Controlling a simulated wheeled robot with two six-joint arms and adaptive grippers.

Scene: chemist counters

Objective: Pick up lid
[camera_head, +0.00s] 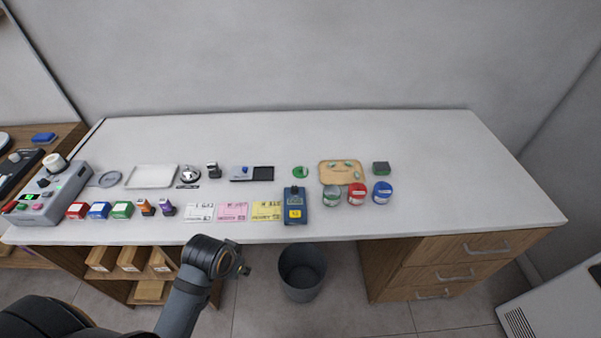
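A flat round green disc (300,172), which looks like a lid, lies on the white counter right of the middle. Just below and right of it stand a green-labelled jar (330,196), a red-labelled jar (357,195) and a blue-labelled jar (383,192). The jar tops are too small to read clearly. My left arm comes in from the lower left. Its gripper (246,271) is in front of the counter's front edge, well below and left of the green disc. Its fingers are too small to tell open from shut. My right gripper is not in view.
A blue handheld device (296,218) stands near the front edge. Paper slips (233,212) and small boxes (99,210) lie left. The counter's right end is clear. A bin (303,289) stands below.

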